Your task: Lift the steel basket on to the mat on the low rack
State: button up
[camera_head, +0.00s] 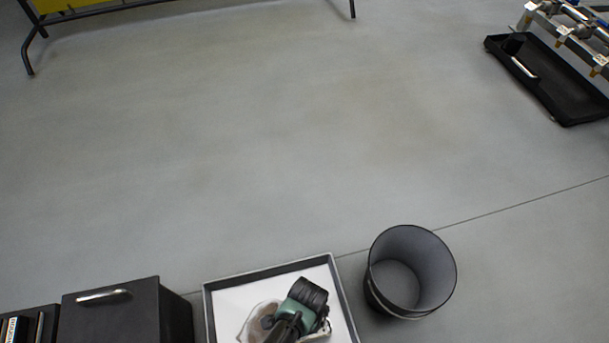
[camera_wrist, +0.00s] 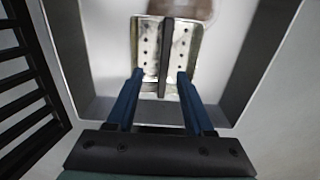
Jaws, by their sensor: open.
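The steel basket (camera_wrist: 148,62) shows in the wrist view as a bright perforated metal piece with a dark bar, its handle (camera_wrist: 167,40), running along its middle. My gripper (camera_wrist: 161,76) has two blue fingers, open, one on each side of the handle; I cannot tell whether they touch the basket. The basket sits within a dark-rimmed tray with a white floor (camera_head: 235,290). In the head view my arm's end covers the gripper and most of the tray's contents. I cannot make out the mat or the low rack for certain.
A brown item in a pale outline (camera_head: 256,322) lies in the tray. A dark round bin (camera_head: 410,272) stands right of it, a black cabinet (camera_head: 115,312) left. Black slats (camera_wrist: 25,85) border the wrist view's left. A black tray (camera_head: 553,82) lies far right.

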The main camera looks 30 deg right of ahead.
jog(key=shift+w+a+f+b, duration=0.1)
jog(key=shift+w+f+b, duration=0.1)
jog(key=shift+f+b, duration=1.15)
jog(key=shift+w+f+b, duration=0.2)
jog(key=shift+f+b, duration=0.85)
jog(key=shift+f, duration=0.5)
jog(key=shift+r, duration=0.1)
grip_shut()
